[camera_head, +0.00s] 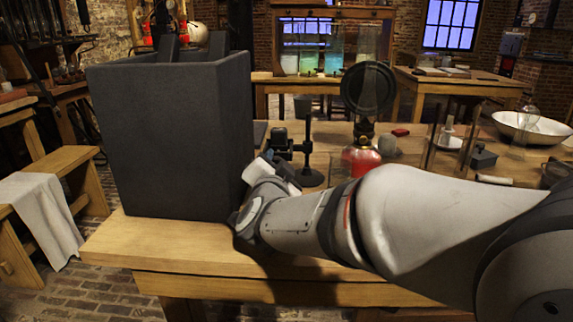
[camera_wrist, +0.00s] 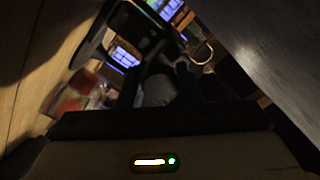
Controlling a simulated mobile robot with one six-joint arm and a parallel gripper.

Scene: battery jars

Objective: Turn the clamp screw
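A dark stand (camera_head: 307,150) with a round base and a clamp-like block (camera_head: 279,141) on its left side stands on the wooden table, just beyond my wrist in the head view. I cannot make out the clamp screw itself. My gripper (camera_head: 276,170) is low over the table, in front of the stand and beside a large dark box. Its fingers are mostly hidden behind my wrist. In the wrist view my gripper (camera_wrist: 160,90) is a dark shape against a blurred, tilted scene. Whether it is open or touching anything cannot be seen.
The large dark box (camera_head: 170,140) stands close on the left. Its wall fills the right of the wrist view (camera_wrist: 265,60). A round dark disc (camera_head: 368,90) and a red lamp (camera_head: 360,160) stand to the right. A white bowl (camera_head: 545,131) is far right. The front table edge (camera_head: 200,250) is bare.

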